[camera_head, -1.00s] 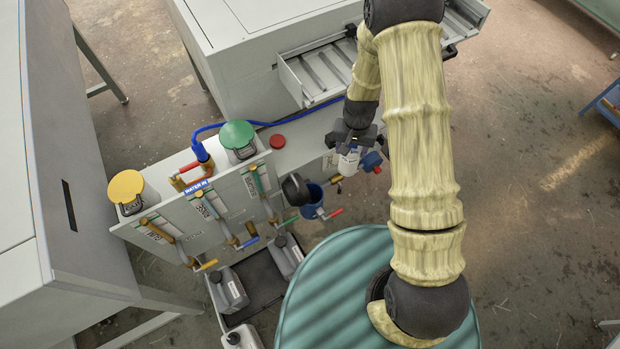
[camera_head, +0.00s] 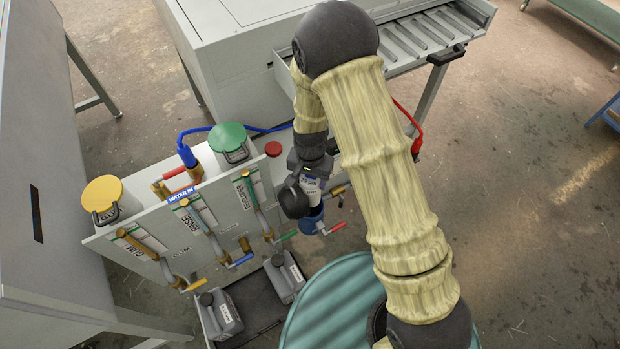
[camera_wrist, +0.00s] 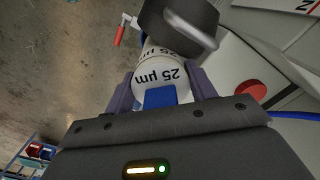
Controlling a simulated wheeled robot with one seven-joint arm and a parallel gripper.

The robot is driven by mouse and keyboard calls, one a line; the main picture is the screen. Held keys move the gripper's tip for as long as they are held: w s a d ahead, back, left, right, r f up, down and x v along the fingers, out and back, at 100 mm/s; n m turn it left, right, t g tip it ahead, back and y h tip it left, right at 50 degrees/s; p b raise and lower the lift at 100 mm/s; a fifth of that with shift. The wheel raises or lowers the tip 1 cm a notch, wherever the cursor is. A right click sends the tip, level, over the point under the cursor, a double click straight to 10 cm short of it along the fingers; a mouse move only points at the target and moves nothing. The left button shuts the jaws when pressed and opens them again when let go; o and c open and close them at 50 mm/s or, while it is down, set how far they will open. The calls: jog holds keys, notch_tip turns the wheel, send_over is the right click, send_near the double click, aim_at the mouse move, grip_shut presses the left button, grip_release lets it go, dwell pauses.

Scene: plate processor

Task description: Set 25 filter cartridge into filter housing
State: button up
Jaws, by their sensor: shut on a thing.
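My gripper (camera_head: 312,172) is shut on a white filter cartridge (camera_head: 311,190), which hangs below it in the head view. In the wrist view the cartridge (camera_wrist: 158,72) is marked "25 µm", and a blue piece (camera_wrist: 160,97) sits between the fingers (camera_wrist: 160,92). The filter housing is a blue bowl (camera_head: 311,220) with a dark lid (camera_head: 293,199) swung open to its left. The cartridge's lower end overlaps the bowl's top in the head view; I cannot tell whether it is inside. The lid (camera_wrist: 180,22) is close by the cartridge in the wrist view.
A red-handled valve (camera_head: 334,228) stands beside the bowl. The panel (camera_head: 215,222) with several pipes and coloured valves is to the left, with green-lidded (camera_head: 228,138) and yellow-lidded (camera_head: 103,193) containers behind. Grey jugs (camera_head: 284,276) stand in a black tray below.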

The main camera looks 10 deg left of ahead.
jog(key=shift+f+b, duration=1.65)
jog(key=shift+f, duration=0.25)
jog(key=shift+r, duration=0.1)
jog(key=shift+f, duration=0.5)
jog(key=shift+f+b, duration=0.35)
jog(key=shift+f, duration=0.3)
jog(key=shift+f, duration=0.1)
jog(key=shift+f+b, duration=1.15)
jog(key=shift+f, duration=0.75)
jog(key=shift+f, duration=0.15)
